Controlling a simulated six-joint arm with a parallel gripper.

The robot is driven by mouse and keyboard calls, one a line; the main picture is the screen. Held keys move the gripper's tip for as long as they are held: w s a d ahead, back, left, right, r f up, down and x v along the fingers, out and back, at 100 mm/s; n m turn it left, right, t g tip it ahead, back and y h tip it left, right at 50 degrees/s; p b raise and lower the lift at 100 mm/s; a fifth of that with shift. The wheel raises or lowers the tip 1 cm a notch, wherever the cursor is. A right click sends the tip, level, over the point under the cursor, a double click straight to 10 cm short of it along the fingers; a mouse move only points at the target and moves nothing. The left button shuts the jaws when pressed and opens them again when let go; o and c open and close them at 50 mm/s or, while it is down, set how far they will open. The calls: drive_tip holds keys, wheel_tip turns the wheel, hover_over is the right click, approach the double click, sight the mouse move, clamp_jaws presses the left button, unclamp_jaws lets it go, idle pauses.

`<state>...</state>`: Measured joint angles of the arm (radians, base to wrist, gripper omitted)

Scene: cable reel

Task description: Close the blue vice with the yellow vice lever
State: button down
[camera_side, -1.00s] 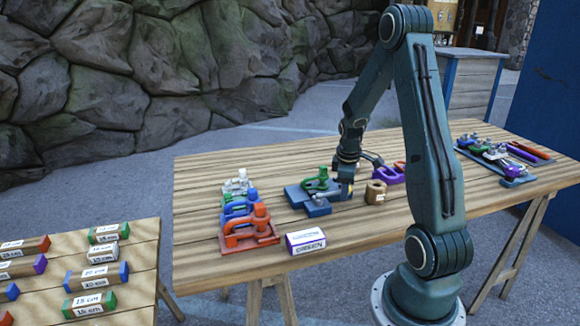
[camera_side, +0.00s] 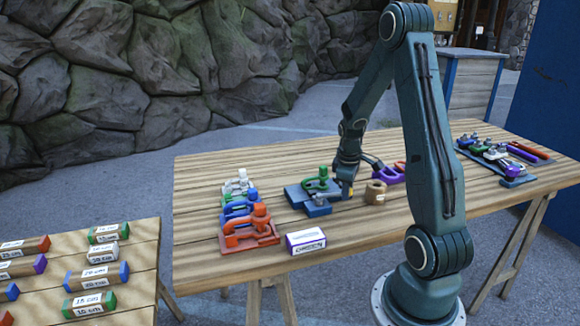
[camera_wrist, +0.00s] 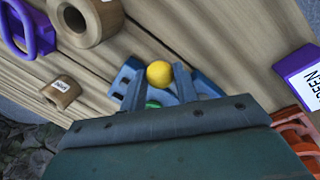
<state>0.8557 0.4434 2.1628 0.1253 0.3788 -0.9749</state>
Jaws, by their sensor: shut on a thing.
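The blue vice (camera_side: 317,207) sits near the middle of the wooden table, with a green clamp-like piece (camera_side: 318,183) on or in it. In the wrist view, part of the blue vice (camera_wrist: 127,76) shows behind my fingers. The yellow vice lever (camera_wrist: 159,74) shows there as a round knob between my fingertips. My gripper (camera_side: 347,190) is at the right side of the vice, shut on the yellow lever (camera_wrist: 159,80). The lever's shaft and most of the vice jaws are hidden by my fingers and palm in the wrist view.
A wooden spool (camera_side: 375,192) and a purple clamp (camera_side: 388,174) stand just right of the vice. A white-and-purple box (camera_side: 306,241) lies in front. Orange (camera_side: 250,232), blue and white clamps stand at left. A rack (camera_side: 495,160) is at the right end.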

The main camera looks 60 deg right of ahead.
drive_tip(key=a+m, duration=0.1)
drive_tip(key=s+a+m, duration=0.1)
drive_tip(key=m, duration=0.1)
drive_tip(key=shift+g, duration=0.3)
drive_tip(key=a+m, duration=0.2)
drive_tip(key=shift+s+m+g, duration=0.25)
drive_tip(key=shift+m+g, duration=0.05)
drive_tip(key=shift+m, duration=0.1)
drive_tip(key=a+m, duration=0.1)
drive_tip(key=m, duration=0.1)
drive_tip(key=a+m, duration=0.2)
drive_tip(key=shift+w+g+y, duration=0.1)
drive_tip(key=shift+g+y, duration=0.2)
drive_tip(key=a+m, duration=0.1)
drive_tip(key=m, duration=0.1)
drive_tip(key=w+a+m, duration=0.1)
drive_tip(key=a+m, duration=0.1)
drive_tip(key=shift+w+y, duration=0.15)
drive_tip(key=shift+y, duration=0.25)
drive_tip(key=shift+w+a+m+g+y, duration=0.2)
drive_tip(key=shift+w+a+m, duration=0.4)
drive_tip(key=shift+m, duration=0.6)
drive_tip(key=shift+w+a+m+g+y, duration=0.15)
drive_tip(key=shift+w+a+m, duration=0.4)
drive_tip(key=shift+m, duration=0.65)
drive_tip(key=shift+w, duration=0.1)
drive_tip(key=c, duration=1.1)
unclamp_jaws()
drive_tip(key=shift+o, duration=0.2)
